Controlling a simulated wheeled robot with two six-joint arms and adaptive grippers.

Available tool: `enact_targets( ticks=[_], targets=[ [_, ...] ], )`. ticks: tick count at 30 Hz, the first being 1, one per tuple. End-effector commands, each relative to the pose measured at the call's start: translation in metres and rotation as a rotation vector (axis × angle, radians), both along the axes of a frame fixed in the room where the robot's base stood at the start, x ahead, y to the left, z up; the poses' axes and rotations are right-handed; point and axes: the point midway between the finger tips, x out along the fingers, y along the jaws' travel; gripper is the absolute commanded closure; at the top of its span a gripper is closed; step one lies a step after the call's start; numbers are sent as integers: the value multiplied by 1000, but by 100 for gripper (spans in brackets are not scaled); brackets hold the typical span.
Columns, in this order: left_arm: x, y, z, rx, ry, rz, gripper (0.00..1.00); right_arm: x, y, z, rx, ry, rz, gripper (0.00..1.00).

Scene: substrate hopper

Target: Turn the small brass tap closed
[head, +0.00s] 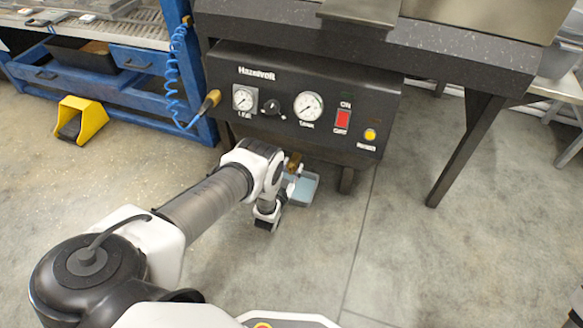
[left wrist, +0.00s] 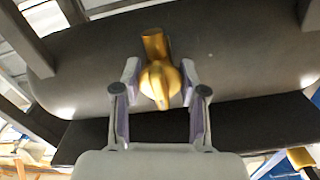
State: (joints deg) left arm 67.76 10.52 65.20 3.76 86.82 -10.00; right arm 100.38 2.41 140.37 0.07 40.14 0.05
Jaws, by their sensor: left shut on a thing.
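The small brass tap (left wrist: 157,75) shows in the left wrist view, sticking out below a dark housing. In the head view the tap (head: 294,161) is a small brass piece under the panel's lower edge, partly hidden by my arm. My left gripper (head: 287,184) is at the tap, below the panel. In the left wrist view, its fingers (left wrist: 159,84) stand on either side of the tap's rounded handle, shut on it. The exact contact and the tap's turn are hard to judge. My right gripper is not in view.
The dark panel (head: 306,77) above carries gauges, a knob, a red switch and a yellow button. A light blue tray (head: 304,188) lies beneath the tap. A blue workbench (head: 142,58) with a coiled hose stands at the left. A yellow pedal (head: 82,120) sits on the open floor.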

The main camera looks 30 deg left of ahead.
Motion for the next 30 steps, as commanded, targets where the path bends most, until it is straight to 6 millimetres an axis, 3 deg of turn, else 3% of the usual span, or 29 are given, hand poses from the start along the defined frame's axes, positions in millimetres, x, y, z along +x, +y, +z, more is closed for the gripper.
enact_targets(
  ticks=[7,8,9,10,22,30],
  targets=[
    [0,0,0,1,0,0,93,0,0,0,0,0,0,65],
    [0,0,0,0,0,0,51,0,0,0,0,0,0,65],
    [0,0,0,0,0,0,37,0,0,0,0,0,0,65],
    [0,0,0,0,0,0,32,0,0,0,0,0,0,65],
    [-9,-2,-1,-1,3,0,32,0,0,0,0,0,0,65],
    [-70,-17,-1,-1,5,0,32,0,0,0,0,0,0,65]
  ],
)
